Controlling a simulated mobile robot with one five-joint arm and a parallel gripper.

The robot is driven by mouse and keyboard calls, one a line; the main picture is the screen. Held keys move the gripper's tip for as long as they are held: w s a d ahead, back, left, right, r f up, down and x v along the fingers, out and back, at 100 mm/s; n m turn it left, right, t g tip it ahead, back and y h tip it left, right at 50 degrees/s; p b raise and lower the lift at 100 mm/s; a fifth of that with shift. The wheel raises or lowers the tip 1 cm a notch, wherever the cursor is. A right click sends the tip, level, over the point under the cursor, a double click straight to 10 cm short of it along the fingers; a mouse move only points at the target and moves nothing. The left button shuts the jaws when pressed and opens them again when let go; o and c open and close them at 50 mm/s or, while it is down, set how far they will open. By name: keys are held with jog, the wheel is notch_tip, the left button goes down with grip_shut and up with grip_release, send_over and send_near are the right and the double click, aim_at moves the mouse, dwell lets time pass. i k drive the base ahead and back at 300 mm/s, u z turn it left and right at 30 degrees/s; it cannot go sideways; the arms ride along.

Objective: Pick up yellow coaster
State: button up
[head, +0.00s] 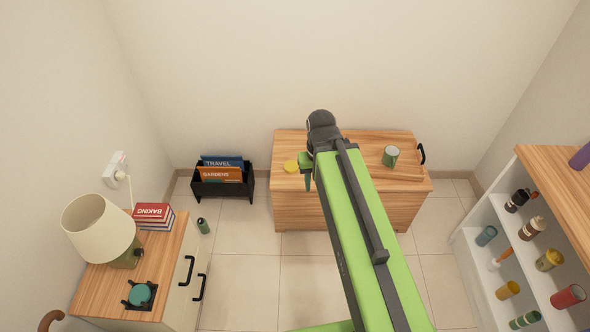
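A small round yellow coaster (291,166) lies flat on the left part of the wooden chest's top (288,145) against the back wall. My green arm reaches from the bottom of the head view over the chest. My gripper (307,175) is at the arm's far end, just right of the coaster in the picture. Only a green finger part pointing down shows. The arm hides the rest, so I cannot tell whether it is open or touching anything.
A green can (391,156) and a black handle (421,153) are on the chest's right part. A black magazine rack (222,188) stands left of the chest. A lamp cabinet (105,285) is left, shelves (480,235) right.

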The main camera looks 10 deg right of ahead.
aim_at(290, 167)
jog(key=u, duration=0.05)
jog(key=i, duration=0.95)
jog(key=z, duration=0.1)
jog(key=k, duration=1.35)
jog(key=u, duration=0.1)
jog(key=i, duration=0.6)
jog(key=u, duration=0.75)
jog(key=i, duration=0.85)
jog(key=u, duration=0.7)
